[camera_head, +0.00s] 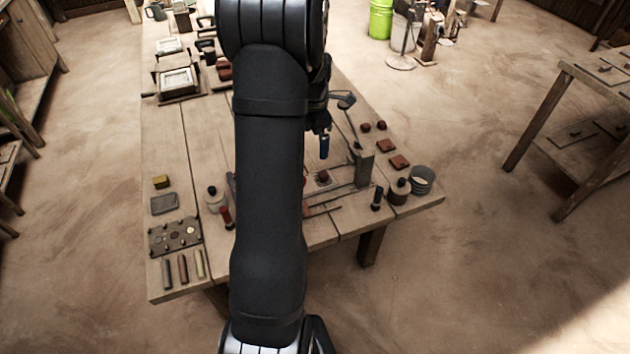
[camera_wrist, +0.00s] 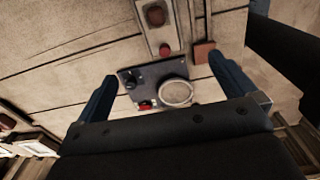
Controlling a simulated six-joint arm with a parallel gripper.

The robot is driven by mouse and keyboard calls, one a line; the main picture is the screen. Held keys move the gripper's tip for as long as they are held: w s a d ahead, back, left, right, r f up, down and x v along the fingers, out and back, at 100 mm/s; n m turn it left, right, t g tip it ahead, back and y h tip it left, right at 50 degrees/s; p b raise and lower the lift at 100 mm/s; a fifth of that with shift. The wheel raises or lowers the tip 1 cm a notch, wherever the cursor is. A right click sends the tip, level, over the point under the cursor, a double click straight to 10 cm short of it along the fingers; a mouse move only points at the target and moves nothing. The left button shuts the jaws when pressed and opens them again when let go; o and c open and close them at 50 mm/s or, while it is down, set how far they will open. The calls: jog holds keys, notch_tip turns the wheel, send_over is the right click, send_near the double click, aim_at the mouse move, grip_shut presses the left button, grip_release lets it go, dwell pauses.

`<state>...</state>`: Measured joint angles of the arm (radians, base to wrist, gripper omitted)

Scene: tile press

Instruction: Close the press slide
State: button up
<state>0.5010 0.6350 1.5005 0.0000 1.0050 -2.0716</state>
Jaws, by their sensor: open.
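In the head view the press (camera_head: 363,165) stands near the table's front right, a grey metal frame with an upright post and long rails. My arm hides its left part. A reddish-brown piece (camera_head: 322,177) sits among the rails; I cannot tell whether it belongs to the slide. My gripper (camera_head: 323,146) shows only in part there, above the press.
A dark panel (camera_wrist: 130,72) with a black knob, red switch and round dial lies below the strip in the wrist view. Small trays (camera_head: 176,236) and coloured sticks lie front left.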

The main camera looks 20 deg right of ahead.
jog(key=shift+r, duration=0.55)
jog(key=shift+c, duration=0.4)
